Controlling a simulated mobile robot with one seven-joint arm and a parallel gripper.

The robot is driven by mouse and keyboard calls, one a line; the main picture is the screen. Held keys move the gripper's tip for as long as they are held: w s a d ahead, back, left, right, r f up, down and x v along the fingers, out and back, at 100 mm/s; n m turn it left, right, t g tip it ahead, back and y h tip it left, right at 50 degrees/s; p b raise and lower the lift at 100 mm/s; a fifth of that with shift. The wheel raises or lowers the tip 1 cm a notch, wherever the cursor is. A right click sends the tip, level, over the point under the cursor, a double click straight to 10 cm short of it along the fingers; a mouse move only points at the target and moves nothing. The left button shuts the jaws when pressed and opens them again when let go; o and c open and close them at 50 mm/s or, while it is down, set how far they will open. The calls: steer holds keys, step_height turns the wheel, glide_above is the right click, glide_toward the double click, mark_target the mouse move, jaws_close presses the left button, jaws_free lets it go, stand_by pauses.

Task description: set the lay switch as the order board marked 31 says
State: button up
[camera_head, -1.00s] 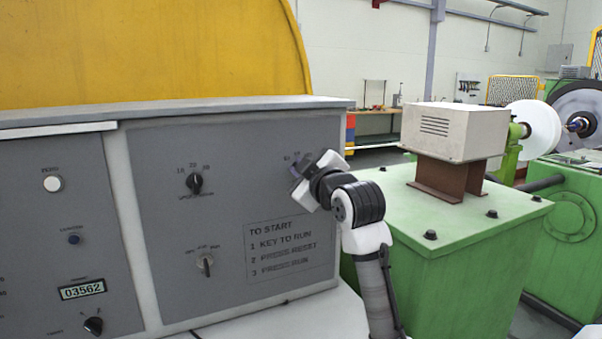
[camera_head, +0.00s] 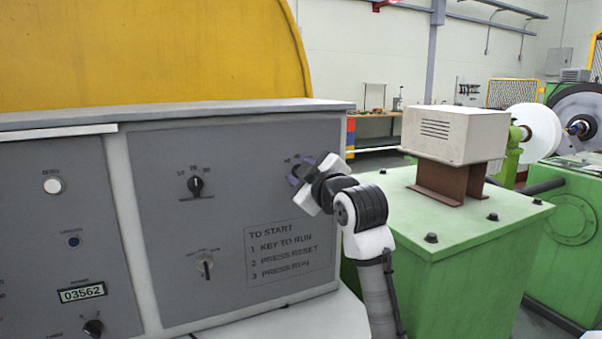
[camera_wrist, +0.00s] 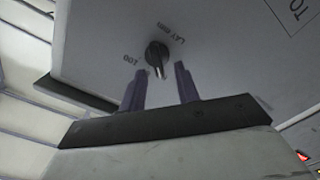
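The lay switch (camera_wrist: 157,53) is a black rotary knob on the grey panel. In the wrist view its label reads "LAY (MM)", with a "100" mark beside it, and its pale pointer line points down the picture, between my fingers. My gripper (camera_wrist: 160,70) is open, its two purple fingertips apart at either side of the knob's lower end, with nothing gripped. I cannot tell whether they touch the knob. In the head view my gripper (camera_head: 298,172) is at the panel's upper right and largely hides the switch. I see no order board marked 31.
Other controls on the panel are an upper knob (camera_head: 195,186), a lower selector (camera_head: 204,265) and a start notice (camera_head: 287,250). A left panel holds buttons and a counter (camera_head: 82,292). A green machine housing (camera_head: 470,225) stands close to the right of my arm.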

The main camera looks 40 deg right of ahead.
steer(key=b+v, duration=0.3)
steer(key=v, duration=1)
steer(key=shift+s, duration=0.15)
steer(key=shift+a, duration=0.1)
